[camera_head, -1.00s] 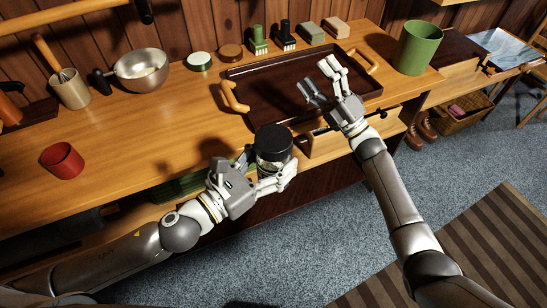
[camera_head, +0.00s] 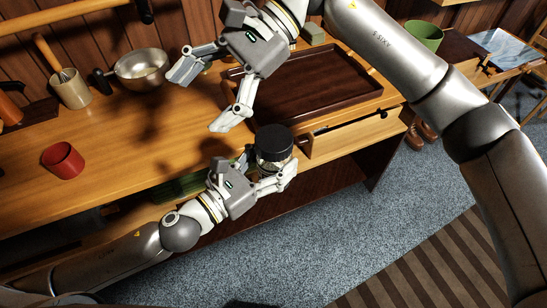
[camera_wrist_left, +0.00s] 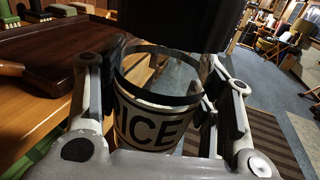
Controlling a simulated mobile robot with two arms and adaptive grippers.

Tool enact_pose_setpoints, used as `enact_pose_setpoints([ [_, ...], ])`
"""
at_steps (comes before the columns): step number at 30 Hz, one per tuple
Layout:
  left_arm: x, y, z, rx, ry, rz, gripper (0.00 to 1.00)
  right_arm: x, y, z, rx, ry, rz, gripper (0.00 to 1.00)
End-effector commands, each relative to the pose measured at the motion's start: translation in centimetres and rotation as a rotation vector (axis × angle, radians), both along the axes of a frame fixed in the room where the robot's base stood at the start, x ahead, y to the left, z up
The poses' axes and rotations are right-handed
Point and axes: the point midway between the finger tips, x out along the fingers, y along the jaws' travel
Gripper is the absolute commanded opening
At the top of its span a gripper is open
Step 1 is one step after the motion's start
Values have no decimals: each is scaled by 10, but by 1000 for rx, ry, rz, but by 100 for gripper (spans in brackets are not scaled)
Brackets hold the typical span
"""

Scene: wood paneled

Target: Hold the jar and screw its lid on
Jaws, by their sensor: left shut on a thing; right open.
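The clear jar (camera_head: 272,165) has a black lid (camera_head: 274,139) on its top; I cannot tell how tightly it sits. In the left wrist view the jar (camera_wrist_left: 150,127) shows a label with the letters ICE, and the dark lid (camera_wrist_left: 180,22) fills the top of the picture. My left gripper (camera_head: 262,178) is shut around the jar and holds it upright at the bench's front edge. My right gripper (camera_head: 204,99) is open and empty, above the bench, up and left of the jar, apart from the lid.
A dark tray (camera_head: 325,88) lies behind the jar. A red cup (camera_head: 63,160), a whisk holder (camera_head: 71,90) and a metal bowl (camera_head: 142,70) stand to the left. A green pot (camera_head: 424,37) stands at the far right. The bench between red cup and jar is clear.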

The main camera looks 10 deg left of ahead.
Motion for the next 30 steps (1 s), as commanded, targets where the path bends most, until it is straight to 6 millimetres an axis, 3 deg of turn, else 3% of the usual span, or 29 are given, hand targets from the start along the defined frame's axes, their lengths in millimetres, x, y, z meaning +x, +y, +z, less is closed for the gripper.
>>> enact_pose_setpoints([
  [5,0,0,1,-1,-3,-1,0,-6,-26,-20,-188,-358,201,79],
  [13,0,0,1,-1,-3,-1,0,14,-77,-31,-467,-726,461,79],
  [20,0,0,1,-1,-3,0,0,26,-100,-28,-583,-834,557,79],
  [30,0,0,1,-1,-3,-1,0,27,-102,-28,-591,-841,566,79],
])
